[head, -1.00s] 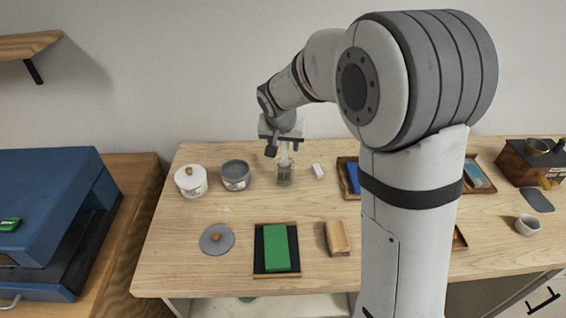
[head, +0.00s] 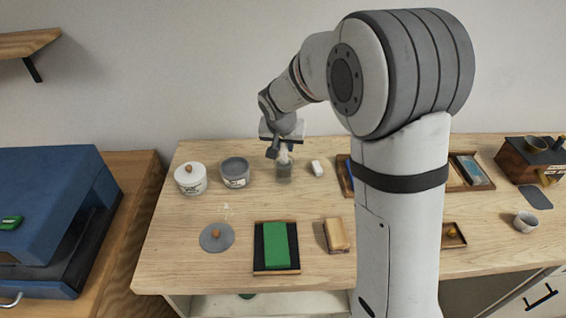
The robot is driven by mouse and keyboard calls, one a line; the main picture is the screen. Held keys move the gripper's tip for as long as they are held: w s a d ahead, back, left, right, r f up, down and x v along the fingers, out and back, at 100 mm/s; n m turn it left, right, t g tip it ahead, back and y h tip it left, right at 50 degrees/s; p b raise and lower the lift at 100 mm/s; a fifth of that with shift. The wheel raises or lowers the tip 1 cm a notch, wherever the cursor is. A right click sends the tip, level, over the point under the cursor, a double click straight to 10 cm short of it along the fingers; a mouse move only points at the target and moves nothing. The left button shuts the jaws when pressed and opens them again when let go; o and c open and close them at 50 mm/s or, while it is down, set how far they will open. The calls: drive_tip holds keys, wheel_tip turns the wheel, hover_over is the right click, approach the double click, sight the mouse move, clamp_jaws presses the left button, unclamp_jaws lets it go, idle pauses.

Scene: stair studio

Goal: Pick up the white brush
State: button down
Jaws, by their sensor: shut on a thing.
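The white brush (head: 284,158) stands roughly upright at the back middle of the table, its visible part pale and small. My gripper (head: 282,152) points down right over the glass and is shut on the upper part of the brush. The fingers partly hide the brush.
A grey pot (head: 235,174) and a white lidded jar (head: 190,179) stand left of the glass. A small white block (head: 317,168) lies close on its right. In front are a grey lid (head: 216,238), a green block (head: 276,243) and a tan block (head: 337,234).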

drive_tip(key=shift+r, duration=0.1)
wheel_tip(320, 180, up, 10)
drive_tip(key=shift+f+b, duration=0.1)
drive_tip(key=shift+b, duration=0.4)
idle(0.7)
